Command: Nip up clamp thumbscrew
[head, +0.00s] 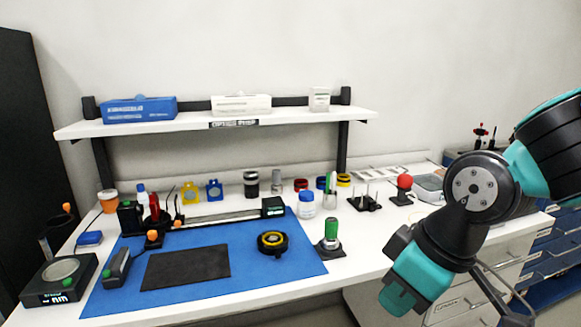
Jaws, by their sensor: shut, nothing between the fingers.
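A second orange knob (152,235) tops a small dark stand just in front. I cannot tell which knob, if either, is the clamp thumbscrew; the clamp is too small to make out. My arm (445,235) hangs at the right, over the drawers, well away from the rail. Its fingers cannot be made out.
The blue mat (305,262) carries a black pad (190,268) and a round black-and-yellow part (272,243). A green-topped tool (331,234) stands at its right edge. Bottles and coloured mounts line the back. A shelf (225,124) overhangs the bench.

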